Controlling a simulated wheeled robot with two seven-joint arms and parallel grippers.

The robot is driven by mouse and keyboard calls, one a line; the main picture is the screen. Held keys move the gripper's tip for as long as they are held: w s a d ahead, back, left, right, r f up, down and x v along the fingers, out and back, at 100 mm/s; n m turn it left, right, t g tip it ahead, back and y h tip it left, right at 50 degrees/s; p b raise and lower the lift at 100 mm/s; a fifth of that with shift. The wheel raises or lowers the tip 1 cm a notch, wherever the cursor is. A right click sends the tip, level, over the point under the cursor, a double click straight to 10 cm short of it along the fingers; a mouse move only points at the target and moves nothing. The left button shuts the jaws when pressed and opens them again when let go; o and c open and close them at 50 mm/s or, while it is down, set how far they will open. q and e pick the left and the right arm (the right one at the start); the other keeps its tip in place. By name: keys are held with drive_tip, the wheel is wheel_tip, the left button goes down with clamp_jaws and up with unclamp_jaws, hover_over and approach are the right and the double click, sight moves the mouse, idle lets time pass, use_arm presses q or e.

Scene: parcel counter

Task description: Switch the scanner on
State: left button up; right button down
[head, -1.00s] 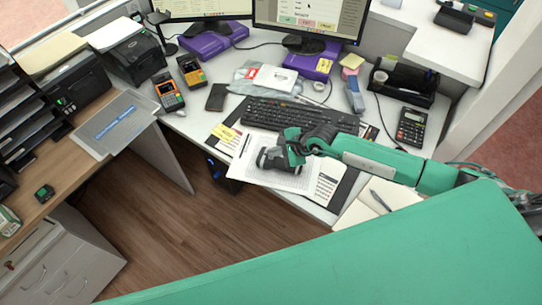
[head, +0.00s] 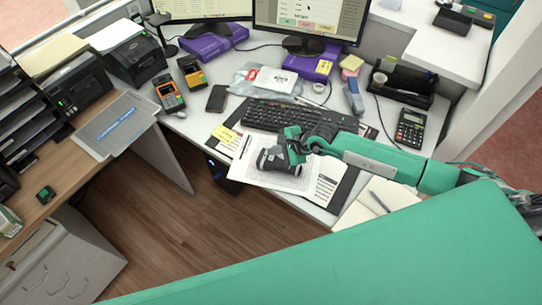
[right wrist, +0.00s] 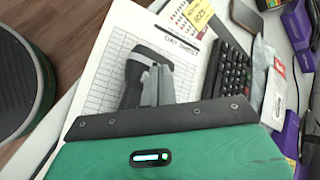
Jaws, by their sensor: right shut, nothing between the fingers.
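My right gripper (head: 268,159) is shut and empty, hanging over a printed form sheet (head: 318,178) on the desk. An orange handheld device with a keypad (head: 169,92) and a yellow-and-black device (head: 192,72) stand at the back left of the desk, well apart from my gripper. A black machine with a small green light (head: 78,88) stands on the wooden counter. My left gripper is not in view.
A keyboard (head: 290,116), phone (head: 217,98), calculator (head: 410,128) and notebook (head: 375,202) lie around my right arm. Monitors stand behind. A grey panel with a blue strip (head: 115,124) overhangs the counter's edge. Open floor lies between counter and desk.

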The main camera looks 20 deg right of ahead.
sight(275, 160)
wheel_tip(275, 160, up, 6)
drive_tip(key=p, duration=0.3)
drive_tip(key=shift+p, duration=0.3)
drive_tip(key=shift+f, duration=0.1)
idle(0.5)
